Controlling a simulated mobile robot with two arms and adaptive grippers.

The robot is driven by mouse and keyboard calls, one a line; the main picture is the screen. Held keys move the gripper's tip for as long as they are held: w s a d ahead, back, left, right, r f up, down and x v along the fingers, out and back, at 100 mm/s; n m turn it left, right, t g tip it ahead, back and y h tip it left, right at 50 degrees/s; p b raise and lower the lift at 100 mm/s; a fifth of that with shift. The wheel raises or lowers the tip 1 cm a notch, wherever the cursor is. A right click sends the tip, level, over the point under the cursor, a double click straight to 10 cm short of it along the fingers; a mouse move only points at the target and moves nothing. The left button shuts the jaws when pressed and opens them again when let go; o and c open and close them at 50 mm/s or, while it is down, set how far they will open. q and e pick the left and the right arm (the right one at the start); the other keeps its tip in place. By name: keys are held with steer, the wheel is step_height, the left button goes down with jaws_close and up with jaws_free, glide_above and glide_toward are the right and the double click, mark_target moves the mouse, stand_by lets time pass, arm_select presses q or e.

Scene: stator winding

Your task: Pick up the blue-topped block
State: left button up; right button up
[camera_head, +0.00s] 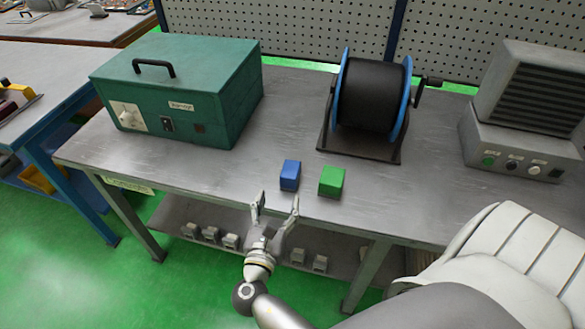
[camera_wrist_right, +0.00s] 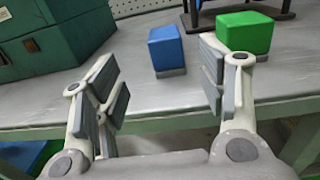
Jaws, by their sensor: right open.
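The blue-topped block (camera_head: 290,175) stands upright on the grey workbench (camera_head: 220,172) near its front edge. In the right wrist view the blue-topped block (camera_wrist_right: 166,50) shows a grey base and sits ahead of the fingers, nearer the right one. My right gripper (camera_head: 276,205) is open and empty at the bench's front edge, short of the block and apart from it. Its spread fingers also fill the sides of the right wrist view (camera_wrist_right: 162,92). My left gripper is in neither view.
A green-topped block (camera_head: 331,182) stands just right of the blue one. A green box (camera_head: 170,95) with a handle is at the back left. A black spool with blue rims (camera_head: 370,95) stands behind the blocks. A grey control unit (camera_head: 515,150) is at the right.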

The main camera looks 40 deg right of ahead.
mark_target(286, 180)
steer(key=x, duration=0.5)
steer(key=shift+w+d+f, duration=0.15)
steer(key=shift+w+d+b, duration=0.3)
steer(key=shift+w+d, duration=0.25)
steer(key=shift+d, duration=0.2)
steer(key=x, duration=0.3)
steer(key=shift+w+d+b, duration=0.1)
steer(key=shift+d+b, duration=0.25)
steer(key=shift+d, duration=0.05)
steer(key=shift+w+d, duration=0.3)
steer(key=shift+w, duration=0.05)
steer(key=shift+r, duration=0.2)
steer(key=shift+c, duration=0.5)
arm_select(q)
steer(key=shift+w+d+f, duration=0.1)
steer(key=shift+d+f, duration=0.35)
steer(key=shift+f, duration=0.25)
arm_select(e)
steer(key=c, duration=1.2)
